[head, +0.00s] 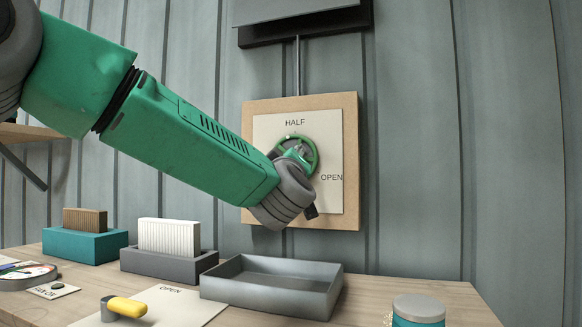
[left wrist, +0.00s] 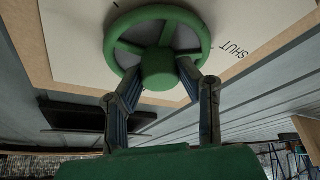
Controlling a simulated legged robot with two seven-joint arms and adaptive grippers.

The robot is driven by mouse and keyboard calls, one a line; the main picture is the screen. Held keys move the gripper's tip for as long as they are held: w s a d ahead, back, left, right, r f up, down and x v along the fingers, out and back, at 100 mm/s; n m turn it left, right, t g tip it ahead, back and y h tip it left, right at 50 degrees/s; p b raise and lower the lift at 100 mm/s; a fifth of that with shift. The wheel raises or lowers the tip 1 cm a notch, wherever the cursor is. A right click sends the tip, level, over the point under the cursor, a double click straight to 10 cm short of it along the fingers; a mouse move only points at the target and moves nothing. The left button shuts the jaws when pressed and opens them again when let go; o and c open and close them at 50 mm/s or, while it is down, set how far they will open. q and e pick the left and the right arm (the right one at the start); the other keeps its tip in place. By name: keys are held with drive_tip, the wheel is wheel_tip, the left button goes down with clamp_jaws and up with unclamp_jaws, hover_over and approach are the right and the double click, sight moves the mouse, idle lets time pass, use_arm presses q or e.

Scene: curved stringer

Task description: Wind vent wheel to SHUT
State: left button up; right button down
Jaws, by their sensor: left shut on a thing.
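The green vent wheel (head: 314,152) is mounted on a pale plate (head: 332,133) on a wooden backing board on the wall. In the head view, HALF reads above the wheel and OPEN to its lower right; my arm covers the left side. The wheel also shows in the left wrist view (left wrist: 112,38), with SHUT printed on the plate beside it. My left gripper (left wrist: 160,86) is shut on the wheel, its two fingers at either side of the hub. In the head view my wrist partly hides the fingers and the wheel's lower left. My right gripper is in neither view.
The bench below holds a grey tray (head: 328,292), a teal block holder (head: 108,246), a grey holder with a white filter (head: 168,236), a yellow-handled lever (head: 127,307) and a teal jar (head: 418,310). A dark hood (head: 300,27) and rod are above the board. The right wall is clear.

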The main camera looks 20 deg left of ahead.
use_arm(q)
drive_tip(key=shift+f+n+g+h+p, duration=0.25)
drive_tip(key=shift+n+g, duration=0.9)
drive_tip(key=shift+n, duration=2.15)
drive_tip(key=shift+r+n+g+h+p, duration=0.3)
drive_tip(key=shift+n+g, duration=0.8)
drive_tip(key=shift+n, duration=2.2)
drive_tip(key=shift+f+n+g+h+b, duration=0.15)
drive_tip(key=shift+n+g+h, duration=0.65)
drive_tip(key=shift+n, duration=2.5)
drive_tip(key=shift+g+y, duration=0.25)
drive_tip(key=shift+g, duration=0.2)
drive_tip(key=o, duration=1.1)
drive_tip(key=shift+o, duration=0.2)
drive_tip(key=shift+w, duration=0.1)
drive_tip(key=shift+r, duration=0.2)
drive_tip(key=v, duration=1.1)
drive_tip(key=shift+s, duration=0.35)
